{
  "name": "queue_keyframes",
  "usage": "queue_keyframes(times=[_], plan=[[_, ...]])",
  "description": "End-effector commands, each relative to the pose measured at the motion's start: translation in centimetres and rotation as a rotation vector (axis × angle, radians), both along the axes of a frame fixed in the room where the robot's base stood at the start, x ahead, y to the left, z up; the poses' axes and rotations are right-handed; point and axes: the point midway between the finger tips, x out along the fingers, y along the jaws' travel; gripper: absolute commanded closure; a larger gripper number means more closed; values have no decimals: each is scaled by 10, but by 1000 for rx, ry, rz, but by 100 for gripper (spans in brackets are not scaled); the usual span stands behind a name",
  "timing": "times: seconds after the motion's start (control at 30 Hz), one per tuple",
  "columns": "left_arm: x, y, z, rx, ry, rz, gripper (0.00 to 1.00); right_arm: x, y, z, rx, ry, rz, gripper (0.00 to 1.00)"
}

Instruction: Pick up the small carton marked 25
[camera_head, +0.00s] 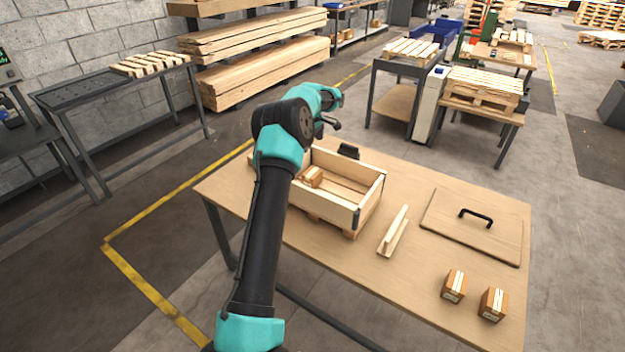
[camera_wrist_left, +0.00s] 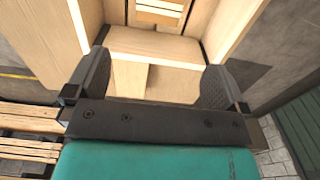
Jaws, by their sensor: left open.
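A small brown carton (camera_head: 312,177) lies inside the open wooden crate (camera_head: 335,209), near its left side and partly behind my arm. Two more small cartons stand on the table at the front right: one carton (camera_head: 454,287) and, to its right, another carton (camera_head: 493,305). They have pale labels, but the numbers are too small to read. My left gripper (camera_head: 331,124) is above the far side of the crate, largely hidden by its own wrist. In the left wrist view my left gripper (camera_wrist_left: 155,82) is open, its dark fingers wide apart over pale wooden panels. No carton is clearly visible between them.
A flat lid (camera_head: 450,230) with a black handle lies on the table (camera_head: 300,250) at the right. A small wooden angle piece (camera_head: 394,232) lies between crate and lid. A black item (camera_head: 348,151) is at the crate's far side. The front middle of the table is clear.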

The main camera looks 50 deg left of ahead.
Motion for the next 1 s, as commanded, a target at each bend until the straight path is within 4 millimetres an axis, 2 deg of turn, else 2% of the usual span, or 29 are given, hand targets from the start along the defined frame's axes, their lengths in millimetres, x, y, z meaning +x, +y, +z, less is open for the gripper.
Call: queue_keyframes(times=[0.3,0.6,0.73,1.0], plan=[[0,-1,-55,-3,3,-1,0,0,0,0,0,0,0,57],[0,0,-101,0,2,0,0,0,0,0,0,0,0,57],[0,0,-109,0,2,0,0,0,0,0,0,0,0,57],[0,0,-109,-1,1,0,0,0,0,0,0,0,0,57]])
